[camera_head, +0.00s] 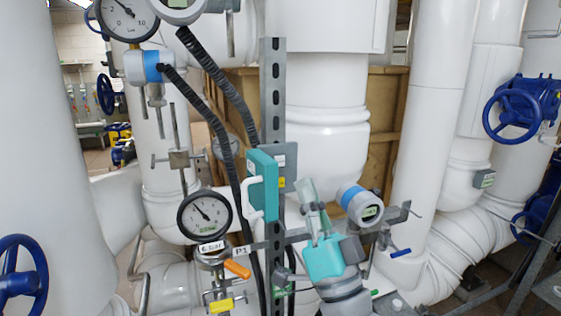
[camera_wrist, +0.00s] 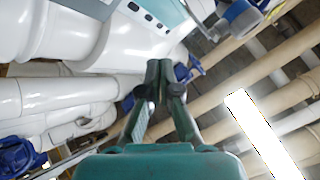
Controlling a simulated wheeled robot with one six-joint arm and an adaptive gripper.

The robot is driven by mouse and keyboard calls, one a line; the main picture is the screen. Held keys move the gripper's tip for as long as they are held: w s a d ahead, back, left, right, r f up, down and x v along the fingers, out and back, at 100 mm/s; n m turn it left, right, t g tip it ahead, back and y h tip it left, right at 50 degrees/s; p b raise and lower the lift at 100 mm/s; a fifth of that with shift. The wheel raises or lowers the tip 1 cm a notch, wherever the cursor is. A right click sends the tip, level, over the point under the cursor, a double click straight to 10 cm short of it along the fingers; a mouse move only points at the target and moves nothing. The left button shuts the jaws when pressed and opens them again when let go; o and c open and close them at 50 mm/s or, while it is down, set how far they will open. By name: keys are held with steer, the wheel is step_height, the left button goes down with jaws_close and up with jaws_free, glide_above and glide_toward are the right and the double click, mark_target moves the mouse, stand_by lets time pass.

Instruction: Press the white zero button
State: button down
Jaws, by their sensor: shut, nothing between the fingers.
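I cannot make out the white zero button in either view. A round white transmitter with a blue ring and small display (camera_head: 369,211) sits right of the strut in the head view. A similar blue-ringed device (camera_wrist: 240,17) shows at the top of the wrist view. My gripper (camera_head: 308,192), teal with pale fingers, points up and slightly left, just left of that transmitter in the picture. Its fingers (camera_wrist: 159,66) are shut and empty in the wrist view. A teal box (camera_head: 263,178) with a white handle is left of the fingers. Contact cannot be told.
A perforated metal strut (camera_head: 273,90) stands behind. A dial gauge (camera_head: 205,216) with an orange lever (camera_head: 237,269) below it is on the left. Another gauge (camera_head: 125,15) is at the top. Thick white pipes (camera_head: 435,110) and blue handwheels (camera_head: 513,113) crowd the right side.

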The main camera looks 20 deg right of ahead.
mark_target(280, 161)
steer(key=shift+w, duration=4.4)
steer(key=shift+w, duration=0.15)
steer(key=shift+w, duration=0.3)
